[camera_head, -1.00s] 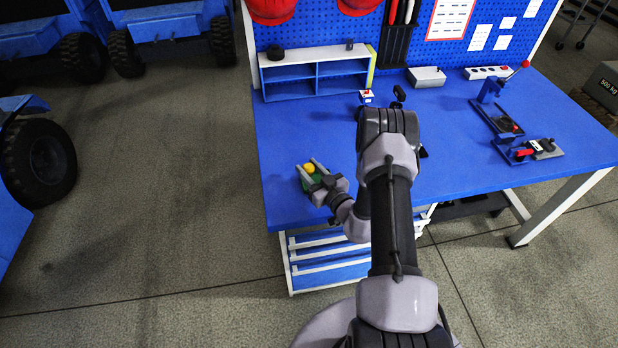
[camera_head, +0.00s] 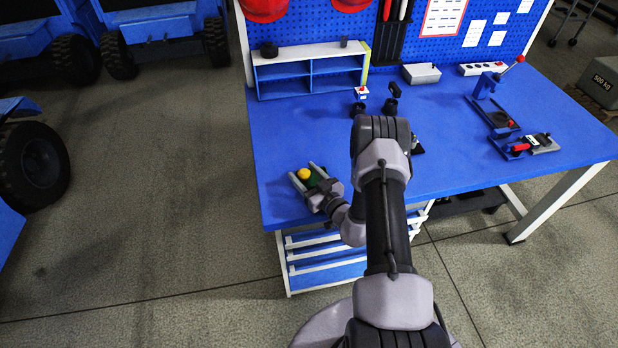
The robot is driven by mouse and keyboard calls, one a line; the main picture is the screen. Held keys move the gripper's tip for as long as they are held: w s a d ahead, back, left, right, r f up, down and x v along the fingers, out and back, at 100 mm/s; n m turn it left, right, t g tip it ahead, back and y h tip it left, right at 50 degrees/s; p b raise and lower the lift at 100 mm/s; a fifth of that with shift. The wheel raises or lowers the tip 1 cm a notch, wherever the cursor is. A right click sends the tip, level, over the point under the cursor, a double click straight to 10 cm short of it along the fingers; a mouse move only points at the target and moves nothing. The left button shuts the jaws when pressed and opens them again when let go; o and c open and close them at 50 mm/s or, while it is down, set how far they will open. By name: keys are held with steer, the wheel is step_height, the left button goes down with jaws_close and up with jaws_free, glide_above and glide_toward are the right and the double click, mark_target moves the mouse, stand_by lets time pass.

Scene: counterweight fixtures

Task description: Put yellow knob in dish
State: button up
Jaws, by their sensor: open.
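The yellow knob (camera_head: 304,174) shows as a small round thing near the left end of the blue workbench. My gripper (camera_head: 302,170) is open, with one finger on each side of the knob. I cannot tell whether the fingers touch it. A green piece (camera_head: 314,182) shows beside and below the knob, between the fingers and partly hidden by my gripper. I cannot tell whether it is a dish or a base of the knob. No dish can be made out for certain elsewhere.
The blue workbench (camera_head: 285,140) has free room left of my arm. A low shelf (camera_head: 310,70) stands at its back. Small black items (camera_head: 392,105) and a red-and-white box (camera_head: 361,92) stand beyond my arm. A lever fixture (camera_head: 490,100) and a red-handled clamp (camera_head: 520,148) are at the right.

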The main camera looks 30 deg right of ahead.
steer(key=s, duration=0.3)
steer(key=s+d+p, duration=0.1)
steer(key=s, duration=0.3)
steer(key=s+p, duration=0.1)
steer(key=s, duration=0.3)
steer(key=shift+s+d+r, duration=0.15)
steer(key=shift+s+r, duration=0.05)
steer(key=shift+r, duration=0.2)
steer(key=a+r+n+g+y, duration=0.8)
steer(key=a+r+n+y, duration=0.4)
steer(key=a+r+n, duration=0.95)
steer(key=s+a+r+n+g+h, duration=0.1)
steer(key=s+a+r+n+g, duration=0.3)
steer(key=n, duration=0.6)
steer(key=s+a+r+n+g+h, duration=0.15)
steer(key=s+n+g, duration=0.35)
steer(key=n, duration=0.6)
steer(key=s+d+r+n+t+h+b, duration=0.1)
steer(key=s+n+h, duration=0.3)
steer(key=n, duration=0.8)
steer(key=s+d+r+n+t+h+b, duration=0.2)
steer(key=s+d+n+t+h, duration=0.2)
steer(key=n, duration=0.8)
steer(key=s+h, duration=0.1)
steer(key=s, duration=0.1)
steer(key=shift+s+d+b, duration=0.25)
steer(key=shift+s+b, duration=0.05)
steer(key=shift+b, duration=0.1)
